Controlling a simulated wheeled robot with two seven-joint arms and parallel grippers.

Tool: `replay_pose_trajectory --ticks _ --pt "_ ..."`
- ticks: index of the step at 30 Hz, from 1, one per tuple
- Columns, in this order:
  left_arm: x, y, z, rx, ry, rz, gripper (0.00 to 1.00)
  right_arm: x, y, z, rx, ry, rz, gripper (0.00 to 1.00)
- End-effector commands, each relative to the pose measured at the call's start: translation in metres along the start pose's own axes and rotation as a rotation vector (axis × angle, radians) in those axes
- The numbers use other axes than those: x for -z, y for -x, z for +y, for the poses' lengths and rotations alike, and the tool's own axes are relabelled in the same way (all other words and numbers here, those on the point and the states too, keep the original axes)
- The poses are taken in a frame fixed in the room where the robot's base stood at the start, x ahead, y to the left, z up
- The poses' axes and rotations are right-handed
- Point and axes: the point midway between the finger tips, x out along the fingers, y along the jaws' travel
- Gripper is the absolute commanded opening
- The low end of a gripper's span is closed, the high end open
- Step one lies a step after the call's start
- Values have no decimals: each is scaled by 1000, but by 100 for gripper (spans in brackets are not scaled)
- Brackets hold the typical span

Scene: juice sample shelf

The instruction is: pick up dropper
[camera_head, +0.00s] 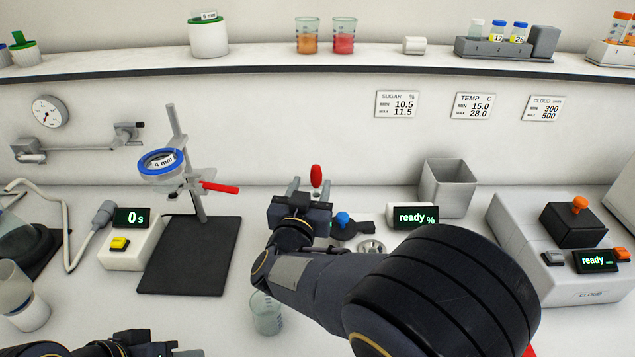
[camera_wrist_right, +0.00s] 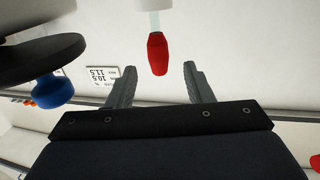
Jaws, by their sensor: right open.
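The dropper's red bulb (camera_head: 316,177) shows just beyond my right gripper (camera_head: 309,188) in the head view. In the right wrist view, the red bulb (camera_wrist_right: 157,53) and the pale part joined to it lie ahead of the open fingers (camera_wrist_right: 158,82), roughly centred between them. The fingers look apart from the bulb, and nothing is between their tips. In the head view the gripper hides what is below the bulb. My left gripper (camera_head: 150,345) is only partly in view at the bottom edge, and its jaw opening is unclear.
A blue-knobbed dark instrument (camera_head: 342,226) stands close right of my right gripper. A glass beaker (camera_head: 266,313) stands below my right forearm. A ring stand (camera_head: 184,150) on a dark base is to the left. A grey open bin (camera_head: 447,190) stands behind the ready display (camera_head: 415,218).

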Motion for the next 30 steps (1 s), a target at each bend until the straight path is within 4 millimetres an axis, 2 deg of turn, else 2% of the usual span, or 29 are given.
replay_pose_trajectory --ticks 10,19,27,30 --pt "2 5 2 0 0 0 36 2 -48 2 0 -1 0 47" --pt "2 5 2 0 0 0 36 1 -54 2 2 -1 -2 47" --pt "2 5 2 0 0 0 36 1 -54 2 3 -2 -2 14" --pt "2 5 2 0 0 0 36 1 -54 2 2 -2 -2 14"
